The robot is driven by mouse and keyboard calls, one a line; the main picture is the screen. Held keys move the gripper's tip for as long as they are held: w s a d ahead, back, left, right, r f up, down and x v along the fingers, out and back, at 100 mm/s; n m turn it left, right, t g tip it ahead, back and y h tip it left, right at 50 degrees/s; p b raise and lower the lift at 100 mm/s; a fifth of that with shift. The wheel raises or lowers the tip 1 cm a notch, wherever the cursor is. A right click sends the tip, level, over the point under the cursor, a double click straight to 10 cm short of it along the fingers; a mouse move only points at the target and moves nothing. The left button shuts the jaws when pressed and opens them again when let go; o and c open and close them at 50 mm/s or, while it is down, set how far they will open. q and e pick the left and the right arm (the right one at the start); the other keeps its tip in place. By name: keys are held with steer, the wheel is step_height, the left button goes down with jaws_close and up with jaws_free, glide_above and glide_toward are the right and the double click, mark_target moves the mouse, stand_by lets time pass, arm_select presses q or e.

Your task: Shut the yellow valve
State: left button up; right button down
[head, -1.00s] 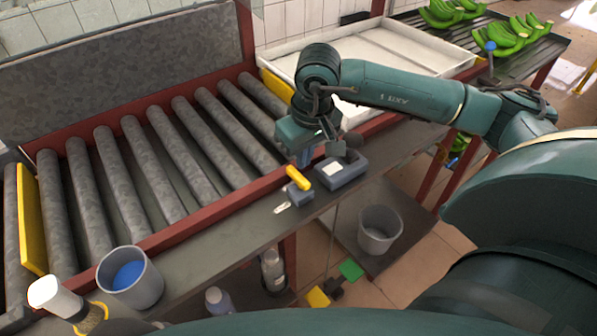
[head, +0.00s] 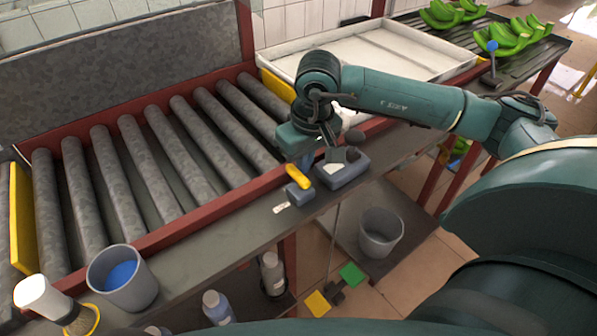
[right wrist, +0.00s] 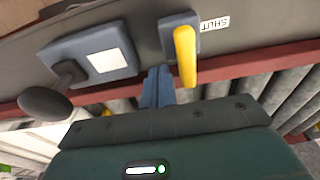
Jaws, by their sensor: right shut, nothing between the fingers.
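The yellow valve handle (head: 298,176) rises from a small blue-grey block (head: 299,195) on the front ledge of the roller table. In the right wrist view the handle (right wrist: 185,55) points from its block (right wrist: 205,42) toward the rollers, about crosswise to the direction of the white SHUT label (right wrist: 215,24). That label (head: 281,207) lies left of the block in the head view. My right gripper (head: 305,161) is shut and empty, close to the handle's free end. In the right wrist view its blue fingers (right wrist: 157,86) are just left of the handle, with a narrow gap visible. My left gripper is out of view.
A larger blue-grey box (head: 345,172) with a dark knob (right wrist: 45,103) stands beside the valve. A grey cup (head: 122,280) stands on the ledge at left. The conveyor rollers (head: 175,150) lie behind. A grey bucket (head: 380,232) is below the ledge.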

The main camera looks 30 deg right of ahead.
steer(key=shift+a, duration=0.1)
steer(key=shift+w+a, duration=0.15)
steer(key=shift+a, duration=0.9)
